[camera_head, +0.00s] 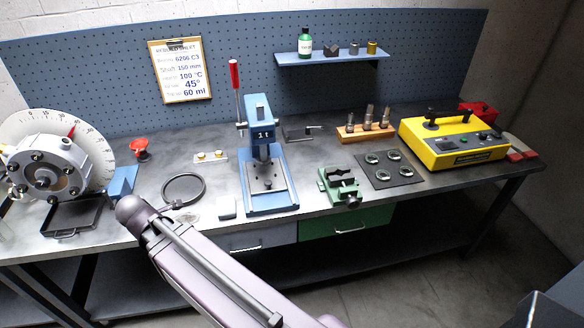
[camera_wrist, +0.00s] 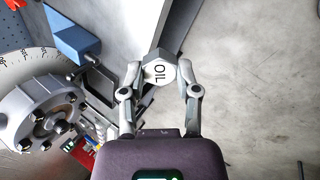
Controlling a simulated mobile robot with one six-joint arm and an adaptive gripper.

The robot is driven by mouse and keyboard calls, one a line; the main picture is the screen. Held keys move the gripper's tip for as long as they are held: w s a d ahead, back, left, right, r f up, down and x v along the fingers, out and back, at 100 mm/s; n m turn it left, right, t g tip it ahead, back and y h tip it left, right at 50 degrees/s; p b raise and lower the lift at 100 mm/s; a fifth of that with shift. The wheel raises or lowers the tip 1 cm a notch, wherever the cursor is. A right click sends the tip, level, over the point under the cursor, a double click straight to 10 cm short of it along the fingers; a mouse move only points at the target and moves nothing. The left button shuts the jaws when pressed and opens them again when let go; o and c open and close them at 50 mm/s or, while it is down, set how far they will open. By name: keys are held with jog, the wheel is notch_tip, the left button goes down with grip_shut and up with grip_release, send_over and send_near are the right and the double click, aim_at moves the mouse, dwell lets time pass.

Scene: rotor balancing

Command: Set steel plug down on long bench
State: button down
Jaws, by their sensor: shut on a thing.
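The steel plug (camera_wrist: 160,70) is a light grey hexagonal piece with "OIL" on its face, seen in the wrist view. My gripper (camera_wrist: 160,80) is shut on it, with one finger on each side. The long bench (camera_head: 222,180) has a grey top and runs across the head view along a blue pegboard. In the head view my arm crosses the bench's front edge at the left; the gripper and plug cannot be made out there. Whether the plug touches anything beneath it cannot be told.
A housing with a dial (camera_head: 45,170) and a black tray (camera_head: 75,218) stand at the left end. A black ring (camera_head: 183,190), a blue press (camera_head: 265,165), a green vise (camera_head: 340,186) and a yellow case (camera_head: 455,140) stand along the bench. Small bare patches lie between them.

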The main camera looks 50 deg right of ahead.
jog(key=f+n+y+b, duration=0.1)
jog(key=n, duration=0.1)
jog(key=w+f+n+g+y, duration=0.1)
jog(key=f, duration=0.1)
jog(key=shift+w+f+n+b, duration=0.1)
jog(key=shift+f+n+b, duration=0.05)
jog(key=shift+n+b, duration=0.25)
jog(key=shift+w+a+f+n+g+y+b, duration=0.15)
jog(key=shift+w+f+n+g+b, duration=0.4)
jog(key=shift+n, duration=1.1)
jog(key=shift+w+a+f+n+g+y+b, duration=0.1)
jog(key=shift+f+n+g+b, duration=0.75)
jog(key=shift+n, duration=0.75)
jog(key=shift+w+a+f+n+g+y+b, duration=0.15)
jog(key=shift+w+f+n+g+b, duration=0.25)
jog(key=shift+f+n+g, duration=0.9)
jog(key=shift+r+n+t, duration=0.25)
jog(key=shift+n+t, duration=0.1)
jog(key=shift+t, duration=0.15)
jog(key=w, duration=0.5)
jog(key=w+f+b, duration=0.1)
jog(key=w, duration=0.8)
jog(key=shift+w+d+f, duration=0.2)
jog(key=shift+w+d, duration=0.1)
